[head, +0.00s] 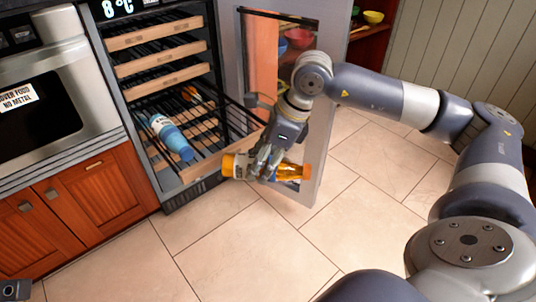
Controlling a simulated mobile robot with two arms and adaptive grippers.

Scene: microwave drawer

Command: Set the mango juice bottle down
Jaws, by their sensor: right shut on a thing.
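The mango juice bottle (293,172) is orange-yellow and lies roughly sideways in my right gripper (262,178). The gripper's fingers are shut around its middle and cover that part. The bottle is in front of the open glass door of the wine cooler, near its lower edge and the cooler's lower right corner. I cannot tell whether the bottle touches the door. My left gripper is not clearly in view; only a small dark part of mine shows at the bottom left corner.
The wine cooler (155,45) stands open with several wood-fronted racks. The open door (312,190) stands to the right. An oven (50,90) is at left. Tiled floor (240,245) in front is clear.

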